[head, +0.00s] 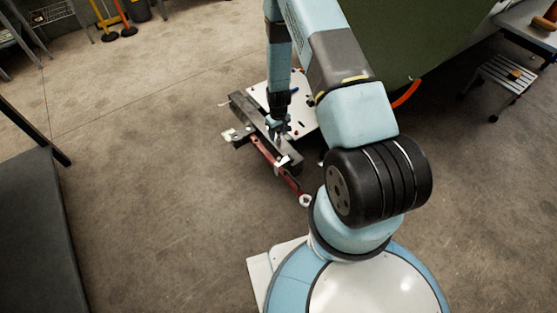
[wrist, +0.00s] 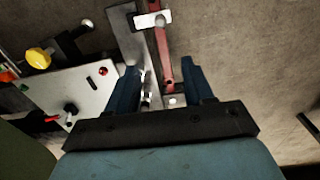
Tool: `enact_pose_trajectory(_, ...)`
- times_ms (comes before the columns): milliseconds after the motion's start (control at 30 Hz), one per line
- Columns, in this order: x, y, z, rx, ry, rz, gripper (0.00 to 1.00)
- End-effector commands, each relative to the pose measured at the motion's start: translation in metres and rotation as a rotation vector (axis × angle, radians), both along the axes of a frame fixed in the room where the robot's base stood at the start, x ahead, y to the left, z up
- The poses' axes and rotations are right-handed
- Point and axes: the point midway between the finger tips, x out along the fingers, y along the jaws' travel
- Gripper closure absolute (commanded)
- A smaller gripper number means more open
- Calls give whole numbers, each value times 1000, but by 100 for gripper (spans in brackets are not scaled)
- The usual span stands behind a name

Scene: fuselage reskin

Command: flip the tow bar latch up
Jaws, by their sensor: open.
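A red tow bar (head: 289,181) with a ring at its near end lies low beside a dark beam. In the wrist view the red bar (wrist: 165,62) runs up between the fingers, with a pale metal piece (wrist: 153,20) across it. Small metal fittings (wrist: 146,85) sit left of the bar, near the left finger; I cannot tell which piece is the latch. My gripper (head: 277,128) points down over the beam and bar. In the wrist view its blue fingers are apart (wrist: 161,72), one on each side of the bar, with nothing clearly held.
The dark beam (head: 240,104) runs along the plate. A green body (head: 425,35) stands behind my arm. Bare floor (head: 150,200) is clear at the left.

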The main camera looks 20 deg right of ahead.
Motion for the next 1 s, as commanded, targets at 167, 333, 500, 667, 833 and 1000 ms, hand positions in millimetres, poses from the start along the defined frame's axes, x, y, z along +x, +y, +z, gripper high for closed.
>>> enact_pose_trajectory(167, -14, 0, -33, -3, 17, 11, 48)
enact_pose_trajectory(333, -17, 0, -46, -4, 21, 14, 48)
enact_pose_trajectory(500, -17, 0, -63, -4, 21, 14, 48)
enact_pose_trajectory(667, -18, 0, -87, -4, 22, 12, 48)
enact_pose_trajectory(833, -17, 0, -113, -4, 21, 14, 48)
enact_pose_trajectory(1000, -17, 0, -139, -4, 21, 14, 48)
